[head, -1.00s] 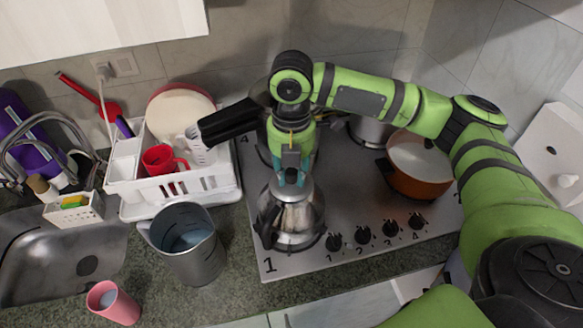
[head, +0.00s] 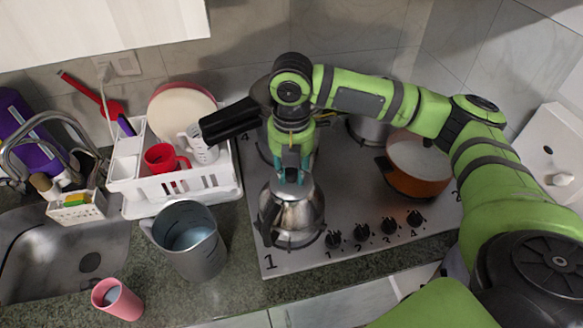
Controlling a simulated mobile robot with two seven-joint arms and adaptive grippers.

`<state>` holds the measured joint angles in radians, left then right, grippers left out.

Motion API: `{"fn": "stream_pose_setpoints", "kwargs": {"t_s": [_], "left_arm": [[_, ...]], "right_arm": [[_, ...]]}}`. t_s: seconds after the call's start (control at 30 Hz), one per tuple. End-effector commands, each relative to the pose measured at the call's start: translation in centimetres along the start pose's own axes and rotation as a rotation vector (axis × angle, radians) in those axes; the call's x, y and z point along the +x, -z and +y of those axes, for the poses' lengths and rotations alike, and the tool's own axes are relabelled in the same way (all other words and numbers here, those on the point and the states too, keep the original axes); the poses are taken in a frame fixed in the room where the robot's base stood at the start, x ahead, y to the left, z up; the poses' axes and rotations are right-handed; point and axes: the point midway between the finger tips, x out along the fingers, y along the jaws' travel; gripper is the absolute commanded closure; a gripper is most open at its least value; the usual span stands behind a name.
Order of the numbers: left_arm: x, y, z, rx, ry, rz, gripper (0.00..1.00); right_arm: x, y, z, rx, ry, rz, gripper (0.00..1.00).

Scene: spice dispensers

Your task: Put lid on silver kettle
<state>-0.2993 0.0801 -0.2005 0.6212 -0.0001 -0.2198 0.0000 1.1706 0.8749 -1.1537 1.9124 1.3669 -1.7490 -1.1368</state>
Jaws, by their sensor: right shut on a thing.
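The silver kettle (head: 291,218) stands on the front left of the steel stovetop, its dark handle side facing left. My right gripper (head: 292,180) points down right over the kettle's top. Its teal fingertips are closed together at the kettle's lid area. The lid itself is mostly hidden by the fingers and blends with the kettle's top, so I cannot tell whether it is seated. My left gripper is not in view.
An orange pot (head: 416,165) with a lid sits at the right of the stove, and another pot (head: 370,131) behind. A grey metal pitcher (head: 190,245), a white dish rack (head: 178,183) and a pink cup (head: 118,300) stand left of the stove. Knobs (head: 361,232) line the stove's front.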

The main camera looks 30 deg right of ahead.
Motion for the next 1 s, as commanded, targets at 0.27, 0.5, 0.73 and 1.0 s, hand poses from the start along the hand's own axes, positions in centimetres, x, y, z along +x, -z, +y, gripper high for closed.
{"fn": "stream_pose_setpoints", "kwargs": {"t_s": [0.27,0.5,0.73,1.0], "left_arm": [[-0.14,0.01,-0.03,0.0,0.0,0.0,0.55],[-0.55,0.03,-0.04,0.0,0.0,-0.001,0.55],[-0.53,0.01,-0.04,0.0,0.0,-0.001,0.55],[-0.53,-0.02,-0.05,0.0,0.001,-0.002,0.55]], "right_arm": [[0.14,0.01,-0.01,0.0,0.001,0.0,1.0],[0.74,0.01,-0.05,0.0,0.002,0.0,1.0],[0.92,0.0,-0.02,0.0,0.0,0.0,1.0],[0.91,-0.01,-0.02,0.0,0.0,0.0,0.44]]}}
